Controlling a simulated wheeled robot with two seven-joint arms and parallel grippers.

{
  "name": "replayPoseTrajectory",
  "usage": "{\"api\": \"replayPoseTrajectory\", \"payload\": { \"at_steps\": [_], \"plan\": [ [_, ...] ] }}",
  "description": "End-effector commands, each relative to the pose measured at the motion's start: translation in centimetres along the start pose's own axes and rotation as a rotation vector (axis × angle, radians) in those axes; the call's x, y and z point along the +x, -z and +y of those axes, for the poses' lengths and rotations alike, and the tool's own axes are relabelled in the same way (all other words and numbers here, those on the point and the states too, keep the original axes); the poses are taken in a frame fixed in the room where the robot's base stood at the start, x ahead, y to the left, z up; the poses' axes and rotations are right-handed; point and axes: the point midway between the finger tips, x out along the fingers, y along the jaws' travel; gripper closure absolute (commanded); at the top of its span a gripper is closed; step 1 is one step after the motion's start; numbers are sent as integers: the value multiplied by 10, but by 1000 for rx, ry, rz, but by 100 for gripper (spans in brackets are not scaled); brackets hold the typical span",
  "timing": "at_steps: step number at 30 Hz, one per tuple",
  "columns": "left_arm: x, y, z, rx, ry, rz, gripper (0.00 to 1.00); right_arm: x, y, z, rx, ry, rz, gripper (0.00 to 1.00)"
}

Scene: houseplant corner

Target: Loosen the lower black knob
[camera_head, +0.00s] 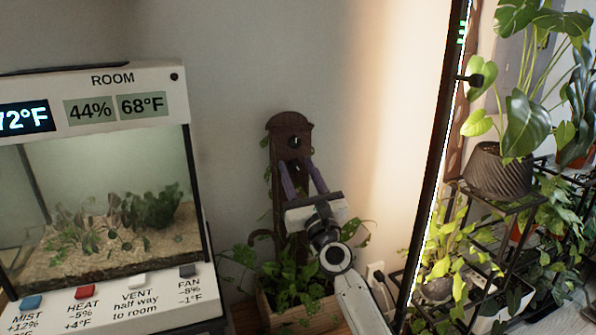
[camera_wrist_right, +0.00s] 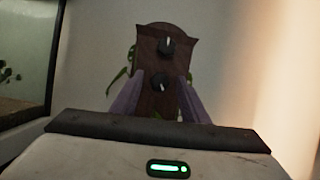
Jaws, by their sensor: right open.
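A dark brown wooden post (camera_head: 289,127) stands against the wall, with two black knobs on its front. The upper knob (camera_wrist_right: 168,46) has a white mark that points about straight up. The lower black knob (camera_wrist_right: 160,81) has a white mark tilted to one side. My right gripper (camera_head: 296,162) is open in front of the post. In the right wrist view its two purple fingers (camera_wrist_right: 160,76) stand one on each side of the lower knob, with gaps between. I cannot tell whether the tips reach as deep as the knob. My left gripper is not in view.
A planter (camera_head: 305,312) with leafy vines stands at the post's foot. A terrarium (camera_head: 97,170) with a display and buttons is at left. A lit dark frame (camera_head: 437,150) and a plant stand (camera_head: 500,207) with several potted plants are at right. Bare wall lies on both sides of the post.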

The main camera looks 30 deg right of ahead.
Motion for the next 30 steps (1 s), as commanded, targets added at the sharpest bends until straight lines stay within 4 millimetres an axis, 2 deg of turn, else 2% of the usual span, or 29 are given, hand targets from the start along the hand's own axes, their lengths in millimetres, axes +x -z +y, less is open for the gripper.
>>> {"api": "replayPoseTrajectory", "payload": {
  "at_steps": [3, 10, 20, 30],
  "plan": [
    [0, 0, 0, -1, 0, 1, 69, 0, 0, 0, 0, 0, 0, 61],
    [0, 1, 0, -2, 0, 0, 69, 0, 0, 0, 0, 0, 0, 99],
    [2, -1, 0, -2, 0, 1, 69, -1, 1, -1, -42, -15, -3, 99],
    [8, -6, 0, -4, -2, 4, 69, -1, 1, -3, -257, -102, -18, 99]
  ]
}}
